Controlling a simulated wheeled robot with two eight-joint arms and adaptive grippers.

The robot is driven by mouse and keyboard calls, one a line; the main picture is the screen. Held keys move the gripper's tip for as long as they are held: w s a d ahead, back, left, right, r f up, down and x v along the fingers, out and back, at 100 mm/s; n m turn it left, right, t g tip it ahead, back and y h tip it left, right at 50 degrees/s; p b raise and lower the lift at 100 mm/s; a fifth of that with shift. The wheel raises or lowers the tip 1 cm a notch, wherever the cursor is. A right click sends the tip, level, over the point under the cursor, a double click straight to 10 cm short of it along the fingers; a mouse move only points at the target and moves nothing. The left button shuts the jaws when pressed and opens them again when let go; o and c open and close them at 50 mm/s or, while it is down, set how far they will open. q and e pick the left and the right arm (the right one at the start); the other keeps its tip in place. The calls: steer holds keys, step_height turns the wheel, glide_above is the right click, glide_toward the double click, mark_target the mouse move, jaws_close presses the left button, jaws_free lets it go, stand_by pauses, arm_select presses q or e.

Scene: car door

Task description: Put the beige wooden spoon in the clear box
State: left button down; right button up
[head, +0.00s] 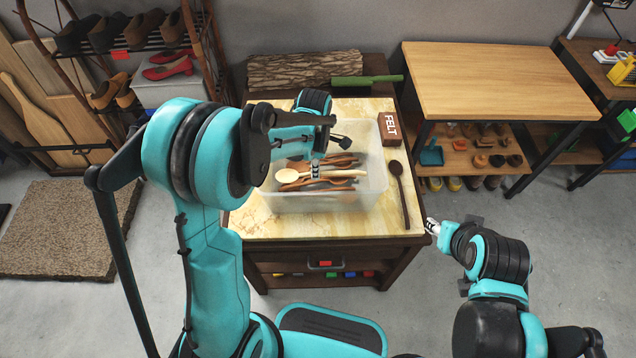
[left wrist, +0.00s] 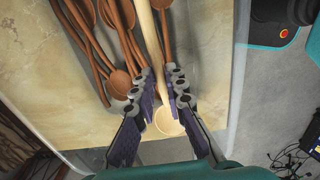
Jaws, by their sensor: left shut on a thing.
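The beige wooden spoon shows in the head view (head: 345,173) with its bowl to the left, and in the left wrist view (left wrist: 150,38). My left gripper (head: 316,171) is shut on its handle close to the bowl; it also shows in the left wrist view (left wrist: 163,75). The clear box (head: 372,192) stands on the cabinet and holds several brown wooden spoons (left wrist: 116,40). The beige spoon appears within the box's outline, over the brown ones; whether it rests on them is unclear. My right gripper (head: 431,225) is apart, right of the cabinet's front corner; its jaws are too small to read.
A dark brown spoon (head: 400,195) lies on the cabinet top right of the box. A wooden table (head: 497,80) stands at the right, a shoe rack (head: 130,50) at the left.

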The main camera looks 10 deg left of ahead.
mark_target(316, 190)
arm_select(q)
step_height(316, 190, down, 8)
steer(key=b, duration=0.2)
steer(key=shift+r+b, duration=0.2)
steer(key=shift+b, duration=0.1)
steer(key=shift+f, duration=0.15)
steer(key=c, duration=1.6)
jaws_free()
steer(key=shift+o, duration=0.2)
